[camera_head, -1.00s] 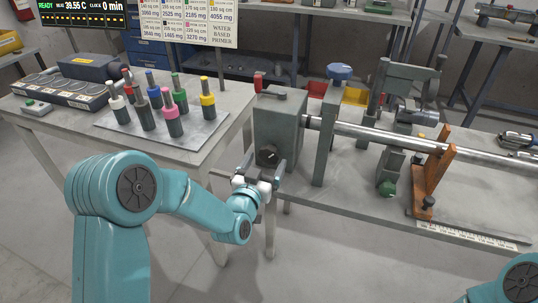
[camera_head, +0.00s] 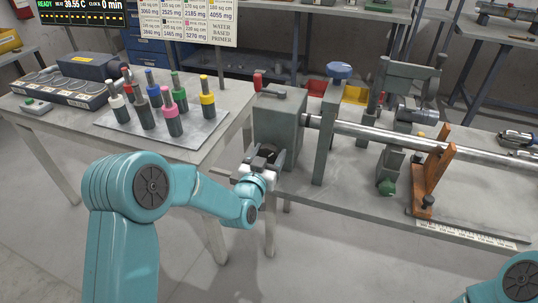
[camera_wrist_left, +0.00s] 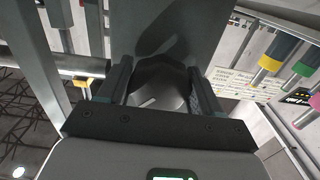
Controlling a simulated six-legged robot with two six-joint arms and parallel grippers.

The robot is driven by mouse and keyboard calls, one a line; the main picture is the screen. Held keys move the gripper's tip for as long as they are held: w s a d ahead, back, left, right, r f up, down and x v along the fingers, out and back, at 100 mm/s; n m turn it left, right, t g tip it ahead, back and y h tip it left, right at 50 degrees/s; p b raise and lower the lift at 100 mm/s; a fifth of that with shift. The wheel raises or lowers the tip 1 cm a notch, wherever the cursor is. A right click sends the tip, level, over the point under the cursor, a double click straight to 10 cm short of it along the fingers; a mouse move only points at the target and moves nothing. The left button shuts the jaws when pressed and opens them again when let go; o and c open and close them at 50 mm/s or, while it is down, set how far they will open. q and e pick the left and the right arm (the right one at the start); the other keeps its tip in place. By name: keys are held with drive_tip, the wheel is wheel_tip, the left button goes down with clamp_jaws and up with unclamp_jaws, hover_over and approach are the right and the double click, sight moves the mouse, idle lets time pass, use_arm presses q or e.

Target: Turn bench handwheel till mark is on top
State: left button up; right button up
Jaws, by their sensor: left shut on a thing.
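The handwheel is a dark round knob (camera_head: 270,152) on the front of the grey block (camera_head: 280,122) at the bench's left end. My left gripper (camera_head: 267,160) is at that knob and hides most of it in the head view. In the left wrist view the knob (camera_wrist_left: 165,84) sits between the two fingers of my left gripper (camera_wrist_left: 161,88), which is shut on it. A pale slanted mark (camera_wrist_left: 148,101) shows on the knob's face in the wrist view. My right gripper is out of view; only part of that arm shows at bottom right.
A red-handled lever (camera_head: 262,84) stands on top of the block. A long steel bar (camera_head: 370,133) runs right from it, past an orange bracket (camera_head: 430,178). A side table with a plate of several coloured bottles (camera_head: 207,97) stands to the left.

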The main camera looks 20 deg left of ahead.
use_arm(q)
drive_tip(key=m+b, duration=0.1)
drive_tip(key=b, duration=0.1)
drive_tip(key=m+b, duration=0.3)
drive_tip(key=b, duration=0.1)
drive_tip(key=shift+f, duration=0.25)
drive_tip(key=m+b, duration=0.2)
drive_tip(key=shift+r+m, duration=0.1)
drive_tip(key=shift+m, duration=0.3)
drive_tip(key=shift+a+r+m+b, duration=0.15)
drive_tip(key=shift+m+b, duration=0.6)
drive_tip(key=shift+m, duration=0.75)
drive_tip(key=o, duration=1)
